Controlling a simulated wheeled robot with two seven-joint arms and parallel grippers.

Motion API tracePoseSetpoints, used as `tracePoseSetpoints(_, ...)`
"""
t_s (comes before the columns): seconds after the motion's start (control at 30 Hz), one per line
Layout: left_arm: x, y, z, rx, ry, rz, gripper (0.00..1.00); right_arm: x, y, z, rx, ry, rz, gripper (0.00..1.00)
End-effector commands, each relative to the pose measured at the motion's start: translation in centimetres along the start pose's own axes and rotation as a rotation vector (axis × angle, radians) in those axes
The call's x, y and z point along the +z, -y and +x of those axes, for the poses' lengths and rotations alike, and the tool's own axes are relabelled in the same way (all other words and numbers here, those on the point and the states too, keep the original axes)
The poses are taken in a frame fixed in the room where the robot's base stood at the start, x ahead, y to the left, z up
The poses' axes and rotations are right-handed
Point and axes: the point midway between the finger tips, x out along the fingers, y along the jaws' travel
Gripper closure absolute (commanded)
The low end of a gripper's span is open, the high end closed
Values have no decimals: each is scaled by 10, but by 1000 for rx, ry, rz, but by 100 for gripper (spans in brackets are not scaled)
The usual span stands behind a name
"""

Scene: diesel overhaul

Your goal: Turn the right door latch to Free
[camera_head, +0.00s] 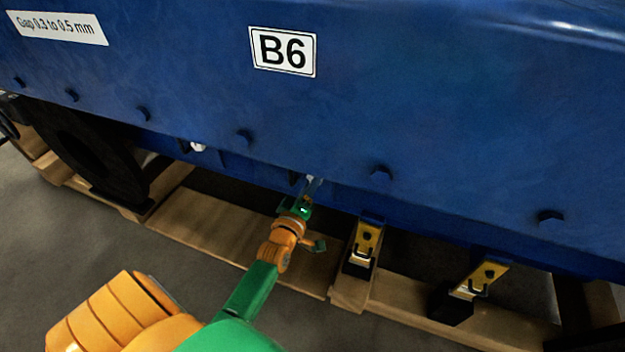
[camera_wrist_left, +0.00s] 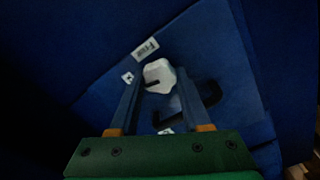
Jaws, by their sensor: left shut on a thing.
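My left gripper (camera_head: 310,186) reaches under the lower edge of the blue engine cover, right of centre below the B6 plate. In the left wrist view its two fingers (camera_wrist_left: 160,92) are shut on a white latch knob (camera_wrist_left: 160,72). A short dark mark shows on the knob's left side. A label that seems to read Free (camera_wrist_left: 145,49) is on the blue panel above and left of the knob. A smaller label (camera_wrist_left: 128,77) is at its left. In the head view the gripper mostly hides this knob. My right gripper is not in view.
Another white knob (camera_head: 197,147) is farther left under the cover. A black handle (camera_wrist_left: 190,108) is close below and right of the gripped knob. Yellow brackets (camera_head: 367,238) with hooks stand right of the gripper. Wooden pallet boards (camera_head: 230,232) lie below.

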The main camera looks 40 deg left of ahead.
Motion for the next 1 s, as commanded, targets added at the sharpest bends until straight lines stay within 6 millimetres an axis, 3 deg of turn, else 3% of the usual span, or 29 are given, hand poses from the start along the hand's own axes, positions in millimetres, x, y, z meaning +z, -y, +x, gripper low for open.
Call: tracePoseSetpoints(1.0, 0, 0, 0, -1, 1, 957, 100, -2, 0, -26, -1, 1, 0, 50)
